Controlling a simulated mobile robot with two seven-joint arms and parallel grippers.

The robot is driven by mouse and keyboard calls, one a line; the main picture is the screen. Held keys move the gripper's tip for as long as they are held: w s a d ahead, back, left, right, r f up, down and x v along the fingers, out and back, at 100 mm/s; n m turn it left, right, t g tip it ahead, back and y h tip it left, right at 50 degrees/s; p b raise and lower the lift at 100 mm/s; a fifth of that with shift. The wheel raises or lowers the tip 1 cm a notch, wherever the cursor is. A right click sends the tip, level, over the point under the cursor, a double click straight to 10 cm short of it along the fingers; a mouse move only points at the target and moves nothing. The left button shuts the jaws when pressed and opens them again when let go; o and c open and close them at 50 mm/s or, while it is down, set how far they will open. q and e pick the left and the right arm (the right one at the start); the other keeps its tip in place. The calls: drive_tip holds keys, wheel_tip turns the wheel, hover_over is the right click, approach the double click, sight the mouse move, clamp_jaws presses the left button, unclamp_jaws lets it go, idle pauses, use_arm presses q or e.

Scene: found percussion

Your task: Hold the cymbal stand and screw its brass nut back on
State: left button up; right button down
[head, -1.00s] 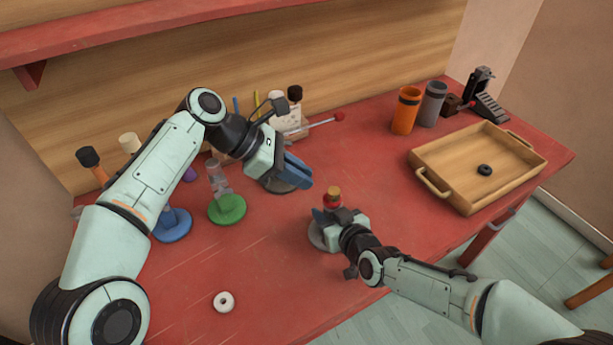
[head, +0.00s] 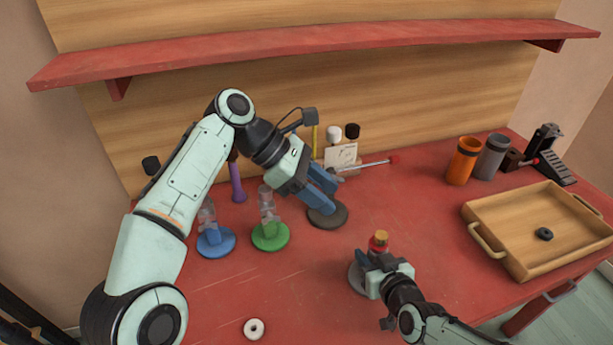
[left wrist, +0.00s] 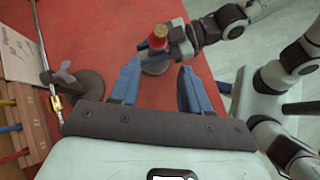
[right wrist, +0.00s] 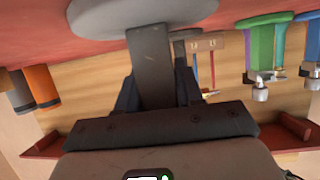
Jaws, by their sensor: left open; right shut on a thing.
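The grey-based cymbal stand (head: 356,279) stands at the table's front, with a red piece (head: 377,246) and the brass nut (head: 382,236) at its top. My right gripper (head: 366,262) is shut on its post (right wrist: 151,65), below the red piece. The nut sits at the top of the post; I cannot tell how far it is threaded. My left gripper (head: 325,190) is open and empty, behind and left of the nut, apart from it. In the left wrist view the nut (left wrist: 159,34) shows beyond the open fingers (left wrist: 160,86).
A dark-based stand (head: 328,216) is below my left gripper. Green (head: 270,237) and blue (head: 216,243) stands are to its left. A white ring (head: 254,328) lies at the front. A wooden tray (head: 490,218) is at right, orange (head: 463,161) and grey cups behind it.

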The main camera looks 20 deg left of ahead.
use_arm(q)
drive_tip(key=shift+v, duration=2.5)
use_arm(e)
drive_tip(key=c, duration=0.6)
unclamp_jaws()
drive_tip(key=shift+c, duration=0.2)
use_arm(q)
drive_tip(key=shift+r, duration=0.2)
use_arm(e)
drive_tip(key=v, duration=1.3)
drive_tip(key=shift+d, duration=0.15)
drive_tip(key=shift+r, duration=0.15)
